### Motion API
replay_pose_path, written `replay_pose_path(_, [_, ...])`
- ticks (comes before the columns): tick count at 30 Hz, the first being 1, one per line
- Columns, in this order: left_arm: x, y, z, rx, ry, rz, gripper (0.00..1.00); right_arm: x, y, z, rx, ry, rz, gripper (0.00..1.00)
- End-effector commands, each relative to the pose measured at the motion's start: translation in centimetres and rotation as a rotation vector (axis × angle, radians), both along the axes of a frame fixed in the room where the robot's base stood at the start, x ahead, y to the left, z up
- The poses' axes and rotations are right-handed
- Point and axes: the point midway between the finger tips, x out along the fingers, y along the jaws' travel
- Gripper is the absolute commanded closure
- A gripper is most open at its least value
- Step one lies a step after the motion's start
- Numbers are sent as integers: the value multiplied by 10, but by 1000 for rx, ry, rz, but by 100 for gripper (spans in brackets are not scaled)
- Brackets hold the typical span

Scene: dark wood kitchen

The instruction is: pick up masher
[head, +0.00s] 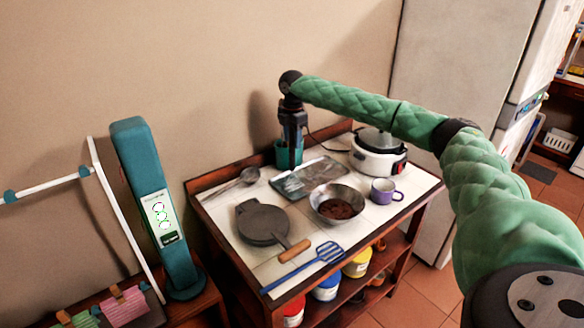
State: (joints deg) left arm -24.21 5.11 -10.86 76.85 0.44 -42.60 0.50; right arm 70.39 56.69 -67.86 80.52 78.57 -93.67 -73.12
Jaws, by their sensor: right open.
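I cannot clearly make out a masher. My right gripper (295,160) is open and points down at the back of the white-topped table (222,212). It is in front of a teal holder (281,154), which it partly hides along with whatever stands in it. I cannot tell whether the fingers touch anything. A blue slotted utensil (327,253) lies flat at the table's front edge. A metal utensil with a round head (249,175) lies at the back left. My left gripper is out of view.
A tray (300,183), a metal bowl (337,195) with brown contents, a dark flat pan (262,222), a purple mug (383,191) and a white cooker (377,160) crowd the tabletop. A wall rises behind. A teal upright column (150,190) stands left; a fridge (460,70) stands right.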

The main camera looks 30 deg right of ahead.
Motion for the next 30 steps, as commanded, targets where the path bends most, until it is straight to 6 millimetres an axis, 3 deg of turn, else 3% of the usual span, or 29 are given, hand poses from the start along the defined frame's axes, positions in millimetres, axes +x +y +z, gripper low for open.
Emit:
replay_pose_path(10, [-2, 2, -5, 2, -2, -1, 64, 0, 0, -5, 0, -1, 0, 55])
replay_pose_path(17, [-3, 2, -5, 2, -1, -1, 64, 0, 0, -5, 0, -1, 0, 98])
replay_pose_path(18, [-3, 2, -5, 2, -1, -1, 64, 0, 0, -5, 0, -1, 0, 100])
replay_pose_path(30, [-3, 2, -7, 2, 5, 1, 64, 0, 0, -1, 0, -1, 0, 100])
